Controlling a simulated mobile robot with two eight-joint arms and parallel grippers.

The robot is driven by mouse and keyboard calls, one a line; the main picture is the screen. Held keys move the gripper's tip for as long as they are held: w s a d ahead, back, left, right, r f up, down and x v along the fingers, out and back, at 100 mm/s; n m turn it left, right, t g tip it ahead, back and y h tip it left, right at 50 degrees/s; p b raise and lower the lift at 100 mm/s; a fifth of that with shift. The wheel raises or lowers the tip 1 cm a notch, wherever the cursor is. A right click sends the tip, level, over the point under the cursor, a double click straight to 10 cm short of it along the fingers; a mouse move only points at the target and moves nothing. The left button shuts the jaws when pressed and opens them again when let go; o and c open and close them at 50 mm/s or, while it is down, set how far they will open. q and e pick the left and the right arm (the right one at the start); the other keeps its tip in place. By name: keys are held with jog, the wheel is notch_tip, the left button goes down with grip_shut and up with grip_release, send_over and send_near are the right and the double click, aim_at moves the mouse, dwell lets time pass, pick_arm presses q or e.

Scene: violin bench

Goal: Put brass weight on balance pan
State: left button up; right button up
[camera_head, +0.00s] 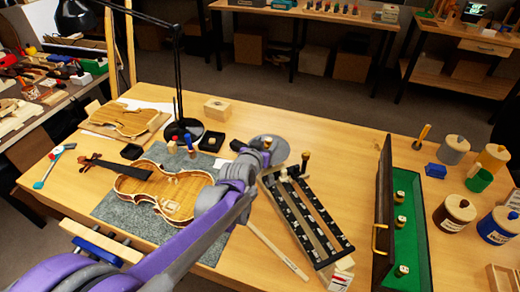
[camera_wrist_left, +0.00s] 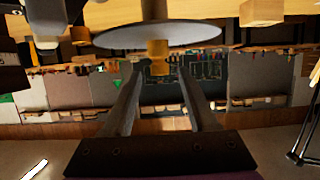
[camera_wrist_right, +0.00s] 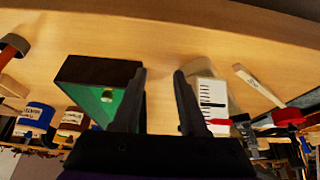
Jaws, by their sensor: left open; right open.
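The balance pan (camera_head: 272,155) is a round grey disc near the bench middle, partly hidden by my left arm. In the left wrist view, where the scene looks upside down, the pan (camera_wrist_left: 160,37) has a small brass weight (camera_wrist_left: 158,60) standing on its upper face. My left gripper (camera_wrist_left: 162,70) is open, its fingertips on either side of the weight with gaps showing. Other brass weights (camera_head: 400,197) sit in the green-lined case (camera_head: 417,240) at right. My right gripper (camera_wrist_right: 160,72) is open and empty above the bench, near the case (camera_wrist_right: 107,70); it is not seen in the head view.
A violin (camera_head: 165,190) lies on a grey mat left of the pan, with a black lamp (camera_head: 180,80) behind. A black railed rack (camera_head: 305,215) stands right of the pan. Jars (camera_head: 455,212) crowd the right side.

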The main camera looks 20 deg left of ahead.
pick_arm(q)
jog(key=v, duration=1.1)
pick_arm(e)
jog(key=shift+r+p, duration=0.45)
jog(key=shift+r, duration=0.1)
jog(key=shift+w, duration=0.1)
pick_arm(q)
jog(key=s+f+g, duration=0.3)
jog(key=s+f, duration=0.1)
jog(key=s, duration=0.4)
jog(key=s+f+g, duration=0.3)
jog(key=s+f, duration=0.1)
jog(key=s, duration=0.3)
jog(key=s+f+g, duration=0.2)
jog(key=s+f, duration=0.3)
jog(key=s, duration=0.3)
jog(key=shift+s+g, duration=0.4)
